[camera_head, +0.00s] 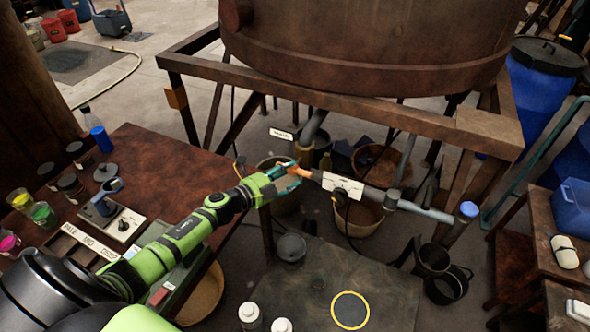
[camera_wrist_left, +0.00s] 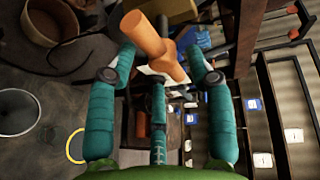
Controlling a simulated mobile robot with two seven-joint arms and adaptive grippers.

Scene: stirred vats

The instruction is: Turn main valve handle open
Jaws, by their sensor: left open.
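The orange valve handle (camera_head: 303,172) is on the pipework below the large rusty vat, near the middle of the head view. In the left wrist view the orange handle (camera_wrist_left: 152,38) is a thick crossed shape just beyond and between the fingertips. My left gripper (camera_head: 287,180), green with teal fingers, is at the handle in the head view. In the left wrist view my left gripper (camera_wrist_left: 158,76) has its fingers spread wide, with nothing clamped. I cannot tell whether a finger touches the handle. My right gripper is not in view.
The rusty vat (camera_head: 370,45) stands on a brown frame (camera_head: 400,118). A grey pipe (camera_head: 420,209) with a white label runs right of the handle. A brown table (camera_head: 160,165) with cups and jars is at left. A dark tabletop (camera_head: 300,300) bears white bottles below.

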